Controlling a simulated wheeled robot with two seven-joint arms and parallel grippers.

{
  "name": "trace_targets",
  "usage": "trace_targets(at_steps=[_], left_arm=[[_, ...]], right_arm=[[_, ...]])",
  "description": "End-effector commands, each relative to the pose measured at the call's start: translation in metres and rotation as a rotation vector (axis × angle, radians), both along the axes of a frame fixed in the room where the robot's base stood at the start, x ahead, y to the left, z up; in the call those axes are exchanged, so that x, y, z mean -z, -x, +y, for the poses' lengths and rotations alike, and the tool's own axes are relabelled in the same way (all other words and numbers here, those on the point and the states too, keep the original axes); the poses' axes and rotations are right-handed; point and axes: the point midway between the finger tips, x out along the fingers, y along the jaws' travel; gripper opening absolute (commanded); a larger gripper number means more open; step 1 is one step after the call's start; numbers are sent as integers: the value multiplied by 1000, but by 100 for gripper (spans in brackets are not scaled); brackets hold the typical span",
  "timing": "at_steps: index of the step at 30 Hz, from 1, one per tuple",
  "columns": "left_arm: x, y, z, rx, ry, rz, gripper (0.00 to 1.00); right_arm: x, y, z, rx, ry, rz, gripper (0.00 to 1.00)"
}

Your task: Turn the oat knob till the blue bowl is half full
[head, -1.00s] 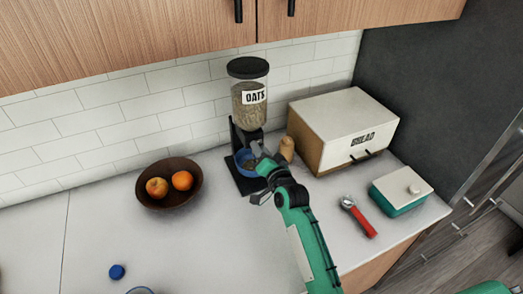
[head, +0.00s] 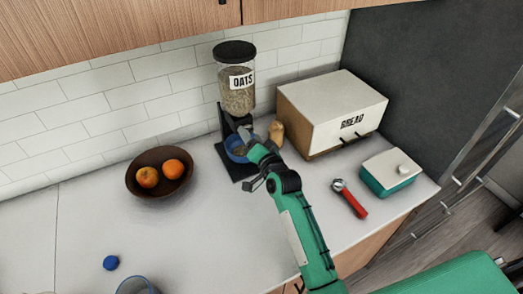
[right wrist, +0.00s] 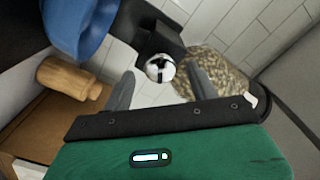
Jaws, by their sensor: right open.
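The oat dispenser (head: 238,95) has a clear jar of oats, a black lid and a black stand; its oats also show in the right wrist view (right wrist: 222,72). Its round silver knob (right wrist: 160,67) lies between the fingertips of my right gripper (right wrist: 160,88) in the right wrist view. The fingers are open, with gaps on both sides. In the head view my right gripper (head: 256,148) is in front of the stand and partly hides the blue bowl (head: 230,151). My left gripper is out of view.
A wooden shaker (head: 276,132) and a bread box (head: 320,125) stand right of the dispenser. A fruit bowl (head: 137,185) is at the left. A red-handled tool (head: 352,202) and a teal butter dish (head: 378,185) lie at the right.

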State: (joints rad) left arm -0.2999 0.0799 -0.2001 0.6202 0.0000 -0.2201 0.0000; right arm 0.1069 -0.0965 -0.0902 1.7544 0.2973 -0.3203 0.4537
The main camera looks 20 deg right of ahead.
Motion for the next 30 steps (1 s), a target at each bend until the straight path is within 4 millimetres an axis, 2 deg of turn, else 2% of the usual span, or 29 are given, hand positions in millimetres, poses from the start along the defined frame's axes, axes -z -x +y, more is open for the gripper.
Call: trace_targets(at_steps=[18,24,30], left_arm=[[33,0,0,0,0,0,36],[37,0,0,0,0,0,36],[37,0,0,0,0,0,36]], right_arm=[[3,109,-21,1,0,1,59],[1,126,-25,1,0,1,59],[0,129,-25,0,0,0,59]])
